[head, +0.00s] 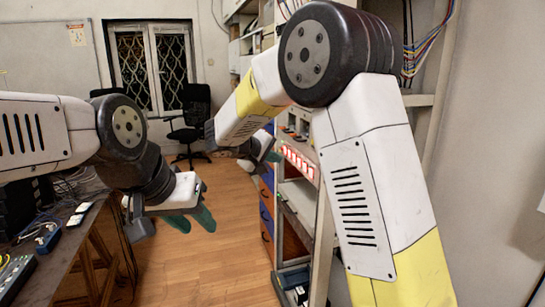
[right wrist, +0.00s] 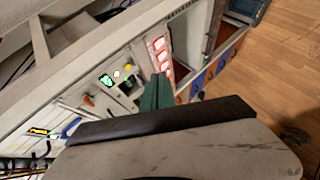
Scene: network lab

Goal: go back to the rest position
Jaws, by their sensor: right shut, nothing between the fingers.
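My left gripper (head: 192,221) hangs over the wooden floor at the left of the head view, its two green fingers apart and nothing between them. My right gripper (head: 272,157) is partly hidden behind my right arm, in front of the rack. In the right wrist view its green fingers (right wrist: 157,92) are together and empty, with the rack's shelf behind them. My right arm is raised and bent across the middle of the head view.
A rack (head: 323,225) with a row of red-lit units (head: 299,162) stands close to my right arm. A workbench (head: 65,240) with cables and devices is at the left. An office chair (head: 192,118) stands near the window. The floor (head: 215,265) between is clear.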

